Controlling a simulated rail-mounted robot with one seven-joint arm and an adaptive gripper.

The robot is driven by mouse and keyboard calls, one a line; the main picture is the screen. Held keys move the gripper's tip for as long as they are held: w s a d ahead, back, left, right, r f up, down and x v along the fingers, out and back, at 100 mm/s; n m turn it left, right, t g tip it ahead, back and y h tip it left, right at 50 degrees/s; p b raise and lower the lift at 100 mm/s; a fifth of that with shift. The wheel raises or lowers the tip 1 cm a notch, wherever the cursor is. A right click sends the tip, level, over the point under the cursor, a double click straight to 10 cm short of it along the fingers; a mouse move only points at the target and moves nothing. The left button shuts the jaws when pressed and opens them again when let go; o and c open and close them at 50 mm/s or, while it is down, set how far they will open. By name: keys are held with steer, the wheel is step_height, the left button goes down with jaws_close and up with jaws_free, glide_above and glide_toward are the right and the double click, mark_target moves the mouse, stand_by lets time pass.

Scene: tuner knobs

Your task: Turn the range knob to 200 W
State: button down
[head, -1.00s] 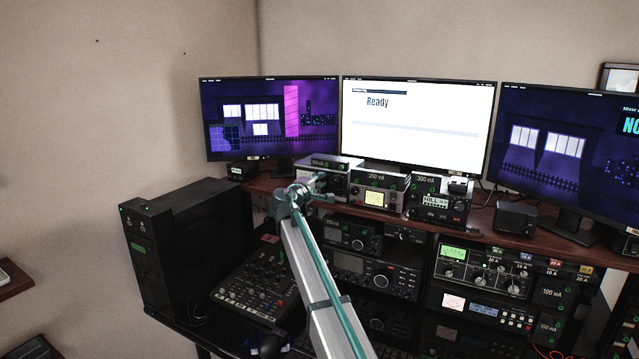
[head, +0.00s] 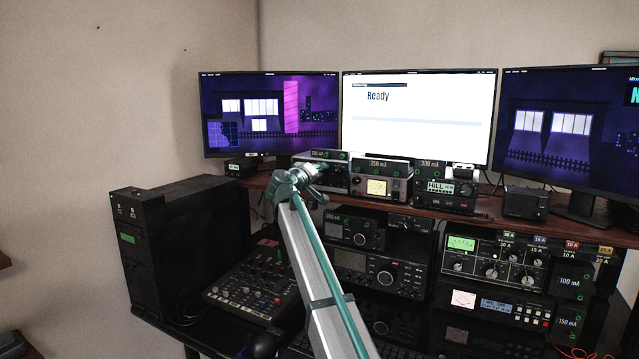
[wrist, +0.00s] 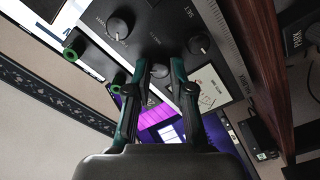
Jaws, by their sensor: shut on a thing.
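The tuner is a dark-faced box with a pale meter (wrist: 208,95), close up in the wrist view. Its panel (wrist: 155,25) carries a large dark knob (wrist: 119,25) on the left and another knob (wrist: 199,44) on the right. A third, smaller knob (wrist: 160,72) sits between my fingertips. My gripper (wrist: 160,66) is shut on this small knob, one finger on each side. The panel lettering is rotated and too small to read the setting. In the head view my gripper (head: 316,170) is at the leftmost shelf unit (head: 335,178), covering part of its front.
A unit labelled 250 mA (head: 381,183) and one labelled 300 mA (head: 447,190) stand close to the right on the wooden shelf (head: 505,222). Monitors stand behind, the middle one (head: 420,115) showing "Ready". A mixer (head: 255,288) and stacked radios (head: 380,275) lie below.

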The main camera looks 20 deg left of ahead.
steer(key=shift+m+b, duration=0.35)
steer(key=shift+m, duration=0.15)
steer(key=c, duration=1.3)
jaws_free()
steer(key=shift+s, duration=0.15)
steer(key=s, duration=0.7)
steer(key=s+a, duration=0.1)
steer(key=s, duration=0.3)
steer(key=shift+s, duration=0.35)
